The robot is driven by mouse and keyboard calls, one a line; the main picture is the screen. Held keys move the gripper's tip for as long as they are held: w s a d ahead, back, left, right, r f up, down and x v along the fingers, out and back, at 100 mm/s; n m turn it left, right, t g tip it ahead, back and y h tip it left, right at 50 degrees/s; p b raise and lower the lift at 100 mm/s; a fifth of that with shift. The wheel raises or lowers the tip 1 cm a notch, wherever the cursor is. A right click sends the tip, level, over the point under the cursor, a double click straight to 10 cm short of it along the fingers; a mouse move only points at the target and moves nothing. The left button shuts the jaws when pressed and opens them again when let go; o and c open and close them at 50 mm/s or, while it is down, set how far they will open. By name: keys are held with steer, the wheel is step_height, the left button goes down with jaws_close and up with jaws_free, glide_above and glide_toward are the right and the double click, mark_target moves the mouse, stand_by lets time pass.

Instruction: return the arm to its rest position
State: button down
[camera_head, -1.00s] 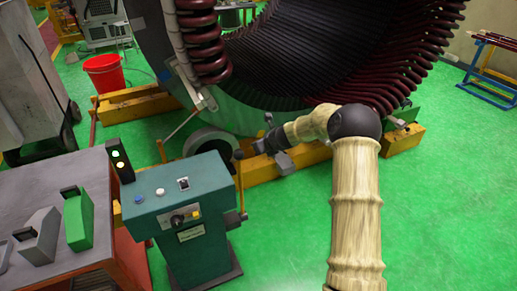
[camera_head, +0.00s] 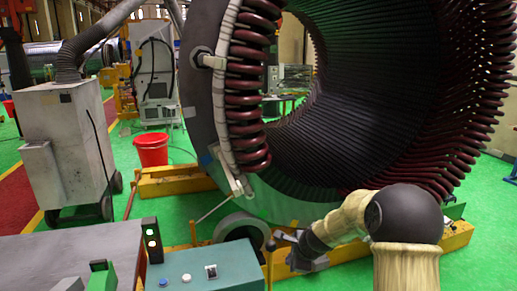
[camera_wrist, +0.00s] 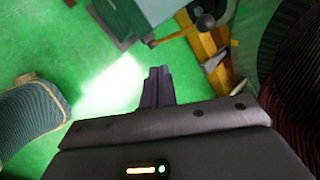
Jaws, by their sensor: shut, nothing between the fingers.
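My gripper (camera_head: 307,262) is at the end of my bent arm, low in the head view, in front of the big stator (camera_head: 213,100) with its dark red coils. It also shows in the wrist view (camera_wrist: 158,72), where its two dark fingers are together with nothing between them. It points down over the green floor. The teal control box (camera_head: 215,270) stands to its left in the head view. The gap between my gripper and the yellow base beam behind it cannot be judged.
A yellow beam (camera_head: 458,238) runs under the stator. A lever with a dark knob (camera_wrist: 206,22) is near the fingers in the wrist view. A grey table (camera_head: 60,255), a red bucket (camera_head: 152,150) and a grey wheeled machine (camera_head: 75,140) stand left. Green floor is open at right.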

steer(key=s+d+r+n+g+h, duration=0.1)
steer(key=s+d+n, duration=0.1)
steer(key=s+n, duration=0.7)
steer(key=s+d+r+n+g+h, duration=0.2)
steer(key=s+n, duration=0.7)
steer(key=s, duration=0.9)
steer(key=shift+s+d+r+n, duration=0.3)
steer(key=shift+s+d, duration=0.1)
steer(key=shift+d, duration=0.2)
